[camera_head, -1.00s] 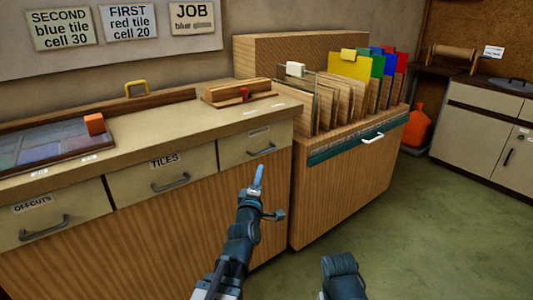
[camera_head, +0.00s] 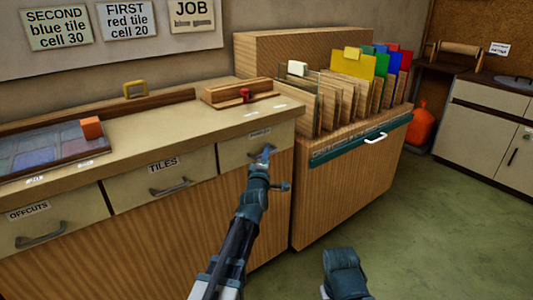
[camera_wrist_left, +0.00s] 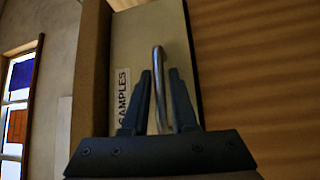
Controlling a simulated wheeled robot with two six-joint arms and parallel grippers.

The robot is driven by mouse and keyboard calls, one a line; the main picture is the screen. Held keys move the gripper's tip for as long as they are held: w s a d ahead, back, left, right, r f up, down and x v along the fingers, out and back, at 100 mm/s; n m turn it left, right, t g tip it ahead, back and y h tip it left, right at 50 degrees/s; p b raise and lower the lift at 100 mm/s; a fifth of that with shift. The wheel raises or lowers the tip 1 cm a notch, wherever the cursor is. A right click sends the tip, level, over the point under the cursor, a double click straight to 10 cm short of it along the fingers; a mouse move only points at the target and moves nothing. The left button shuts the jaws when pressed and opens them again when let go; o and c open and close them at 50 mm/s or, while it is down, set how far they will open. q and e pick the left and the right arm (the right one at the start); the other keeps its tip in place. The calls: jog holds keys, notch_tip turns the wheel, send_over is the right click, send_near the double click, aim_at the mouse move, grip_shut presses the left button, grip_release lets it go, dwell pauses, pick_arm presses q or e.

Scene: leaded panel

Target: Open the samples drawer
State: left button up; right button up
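The samples drawer (camera_head: 238,152) is the right-hand drawer in the bench front, and it looks closed. Its label, reading SAMPLES (camera_wrist_left: 123,98), shows in the left wrist view. My left gripper (camera_head: 266,154) is in front of this drawer, at its handle. In the left wrist view the metal bar handle (camera_wrist_left: 159,75) stands between the two fingers of the left gripper (camera_wrist_left: 160,98), with gaps to the fingers, so they look open around it. My right gripper's fingers do not show; only a dark part of my right arm is at the bottom of the head view.
The tiles drawer (camera_head: 148,178) and the offcuts drawer (camera_head: 38,228) are to the left, both closed. A wooden rack (camera_head: 345,185) with coloured sheets stands to the right of the bench. The green floor (camera_head: 440,225) at the right is clear.

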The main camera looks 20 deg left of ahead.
pick_arm(q)
grip_shut()
dwell(1.4)
